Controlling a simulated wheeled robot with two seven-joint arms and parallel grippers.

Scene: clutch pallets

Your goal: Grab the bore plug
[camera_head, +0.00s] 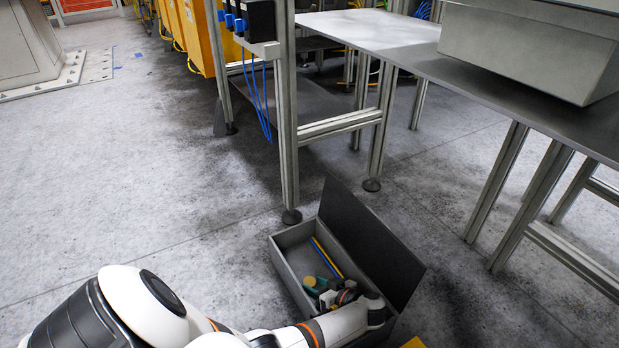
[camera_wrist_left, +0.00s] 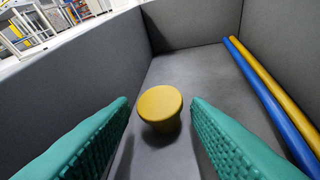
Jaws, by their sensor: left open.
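The bore plug (camera_wrist_left: 160,104), a yellow round piece with a wide flat top and narrower body, stands upright on the bin floor in the left wrist view. In the head view it is a small yellow disc (camera_head: 309,281) inside the grey bin (camera_head: 283,264). My left gripper (camera_head: 317,287) reaches down into the bin. Its two green ribbed fingers are open, one on each side of the plug in the wrist view, with gaps visible between them and it. My right gripper is not in view.
A blue rod (camera_wrist_left: 268,100) and a yellow rod (camera_wrist_left: 276,82) lie along the bin's right side in the wrist view. The bin's dark lid (camera_head: 368,240) stands open to the right. A metal-framed table (camera_head: 420,62) stands behind. Open floor lies left.

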